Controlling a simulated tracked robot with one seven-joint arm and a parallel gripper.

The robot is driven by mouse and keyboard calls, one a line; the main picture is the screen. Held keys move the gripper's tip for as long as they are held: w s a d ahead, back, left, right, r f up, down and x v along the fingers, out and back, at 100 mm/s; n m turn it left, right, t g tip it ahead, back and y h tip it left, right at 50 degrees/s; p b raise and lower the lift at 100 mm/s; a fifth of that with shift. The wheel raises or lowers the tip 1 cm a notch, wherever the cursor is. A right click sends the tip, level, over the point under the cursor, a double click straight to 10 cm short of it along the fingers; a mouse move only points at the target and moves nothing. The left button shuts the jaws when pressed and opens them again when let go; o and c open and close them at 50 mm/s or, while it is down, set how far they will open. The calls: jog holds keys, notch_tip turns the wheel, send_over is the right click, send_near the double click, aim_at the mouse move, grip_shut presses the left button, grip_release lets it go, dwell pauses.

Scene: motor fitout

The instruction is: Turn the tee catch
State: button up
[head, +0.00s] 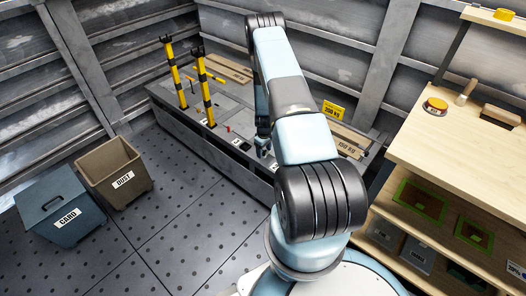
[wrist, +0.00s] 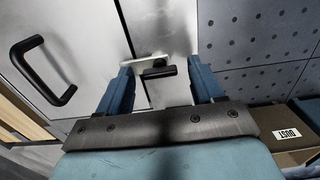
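The tee catch (wrist: 160,71) shows in the wrist view as a short black bar on a grey metal panel face, next to a pale flat strip (wrist: 138,62). My gripper (wrist: 160,82) is open, with one blue finger to the left of the catch and one to the right. The catch appears in the gap near the fingertips. I cannot tell whether either finger touches it. In the head view my gripper (head: 263,147) hangs at the front edge of the grey bench, partly hidden by my arm. The catch cannot be made out there.
A black pull handle (wrist: 43,70) is on the panel left of the catch. The bench (head: 190,118) carries yellow-black posts (head: 205,88) and small tools. A DUST bin (head: 115,175) and a CARD bin (head: 60,207) stand left. A wooden shelf unit (head: 470,150) stands right.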

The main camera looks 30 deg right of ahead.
jog(key=c, duration=0.9)
jog(key=shift+a, duration=0.5)
jog(key=shift+c, duration=0.4)
jog(key=shift+d, duration=0.35)
jog(key=m, duration=0.4)
jog(key=shift+m, duration=0.3)
jog(key=m, duration=0.9)
jog(key=shift+s+d, duration=0.1)
jog(key=m, duration=0.3)
jog(key=shift+f, duration=0.1)
jog(key=shift+s+d+m, duration=0.1)
jog(key=shift+m, duration=0.5)
